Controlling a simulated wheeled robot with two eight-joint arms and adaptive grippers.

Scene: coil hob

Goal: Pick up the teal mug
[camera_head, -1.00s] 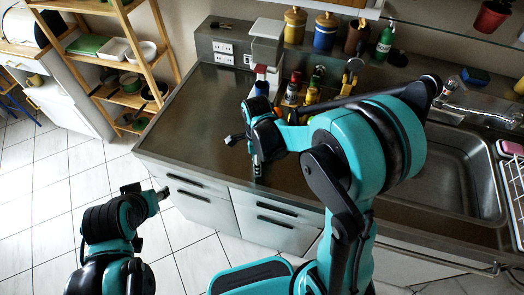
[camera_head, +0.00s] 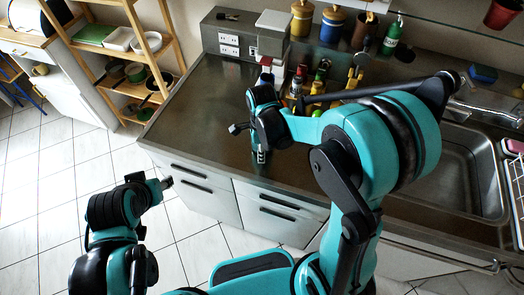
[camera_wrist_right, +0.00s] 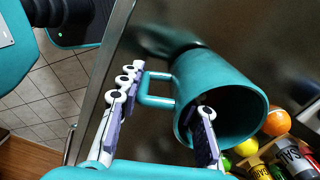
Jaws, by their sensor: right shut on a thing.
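The teal mug (camera_wrist_right: 222,92) fills the middle of the right wrist view, its open rim towards the lower right and its handle (camera_wrist_right: 155,90) to the left. My right gripper (camera_wrist_right: 170,92) is shut on the mug wall: one finger reaches inside the rim, the other lies outside beside the handle. In the head view my right gripper (camera_head: 260,150) is over the front part of the counter; the mug cannot be made out there. My left gripper (camera_head: 165,183) is out over the floor, left of the drawers, with its fingers too small to read.
The steel counter (camera_head: 200,105) is clear at its left. A group of bottles (camera_head: 315,88) stands behind my right gripper. Coloured canisters (camera_head: 332,25) stand at the back, and a sink (camera_head: 455,165) is at the right. A wooden shelf (camera_head: 150,45) stands left of the counter.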

